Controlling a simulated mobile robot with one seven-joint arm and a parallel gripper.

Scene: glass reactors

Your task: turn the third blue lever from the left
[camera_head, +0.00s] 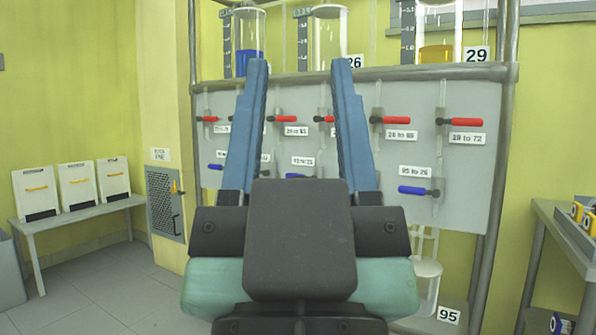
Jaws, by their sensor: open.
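My gripper (300,66) is open and empty, its two blue fingers pointing up in front of the valve panel (462,200). Three blue levers show in the lower row. One blue lever (216,167) is left of my left finger. Another blue lever (297,175) shows between the fingers, just above the gripper body. A blue lever (413,190) is right of my right finger, lying sideways under the label "05 to 26". My fingers and gripper body cover parts of the lower row, so I cannot tell whether other blue levers are hidden there.
Several red levers, one at the right (466,121), form the upper row. Glass cylinders, one with blue liquid (249,62) and one with yellow (436,54), stand above. A metal frame post (499,170) borders the panel. A side table (560,225) is at right, a bench (80,209) at left.

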